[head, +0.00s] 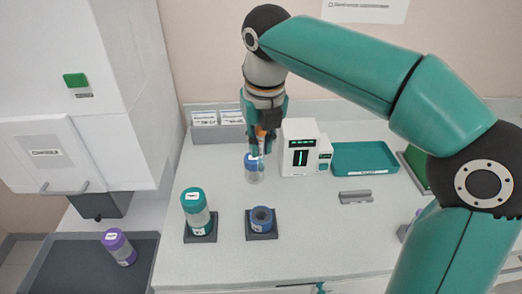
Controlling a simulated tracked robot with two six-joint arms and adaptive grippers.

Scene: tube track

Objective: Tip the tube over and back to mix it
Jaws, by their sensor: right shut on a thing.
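My right gripper (262,150) points down over the middle of the bench. It is shut on a clear tube with a blue cap (251,161). The tube looks close to upright, cap at the top, its clear body below the fingers. I cannot tell how far its bottom is above the bench. In front of it, an empty blue round holder (262,222) stands on a dark square base. My left gripper is not in view.
A teal-capped tube (194,203) stands in a dark base at the left. A purple-capped tube (117,243) is on the dark tray at far left. A white device (300,134), a teal tray (364,157) and a grey block (355,197) are behind and right.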

